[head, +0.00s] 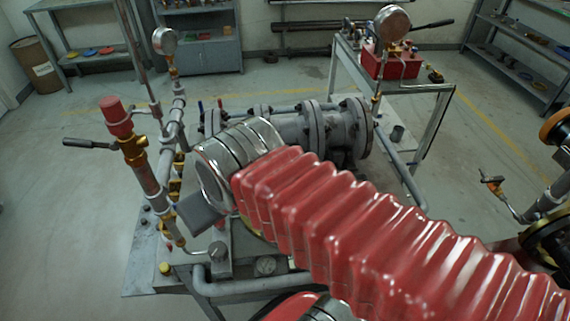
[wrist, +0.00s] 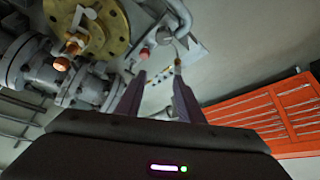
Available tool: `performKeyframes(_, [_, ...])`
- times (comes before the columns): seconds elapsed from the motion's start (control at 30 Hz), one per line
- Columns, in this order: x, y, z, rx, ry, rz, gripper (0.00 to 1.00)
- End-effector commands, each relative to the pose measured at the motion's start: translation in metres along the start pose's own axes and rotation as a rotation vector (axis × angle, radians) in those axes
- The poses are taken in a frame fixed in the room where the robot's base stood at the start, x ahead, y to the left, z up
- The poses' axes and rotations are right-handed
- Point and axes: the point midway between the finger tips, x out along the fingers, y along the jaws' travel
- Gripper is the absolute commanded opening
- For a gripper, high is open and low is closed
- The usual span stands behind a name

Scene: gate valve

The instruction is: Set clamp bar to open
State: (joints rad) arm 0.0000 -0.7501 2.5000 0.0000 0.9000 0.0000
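My gripper (wrist: 158,74) shows in the wrist view with its two dark fingers apart and nothing visibly held between them. A thin rod with a brass fitting (wrist: 178,66) appears just beyond the right fingertip; I cannot tell whether they touch. In the head view a grey part at the end of my arm (head: 201,213) is in front of the pipework, and my red sleeve hides much behind it. No part is clearly identifiable as the clamp bar. A dark lever (head: 88,143) sticks out left from a brass valve with a red cap (head: 117,116).
The grey flanged valve body (head: 345,127) lies behind my arm. Upright gauges (head: 165,41) and pipes stand at left. A metal cart (head: 440,88) with a red box (head: 390,62) stands at the back right. An orange rack (wrist: 270,112) shows in the wrist view.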

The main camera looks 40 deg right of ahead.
Motion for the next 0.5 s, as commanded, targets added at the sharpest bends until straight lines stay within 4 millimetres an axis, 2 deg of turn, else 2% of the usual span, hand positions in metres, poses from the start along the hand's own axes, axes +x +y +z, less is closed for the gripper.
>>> performKeyframes(0.27, [-0.001,0.002,-0.003,0.014,-0.008,0.003,0.34])
performKeyframes(0.5, [-0.003,0.017,-0.024,0.117,-0.084,0.021,0.34])
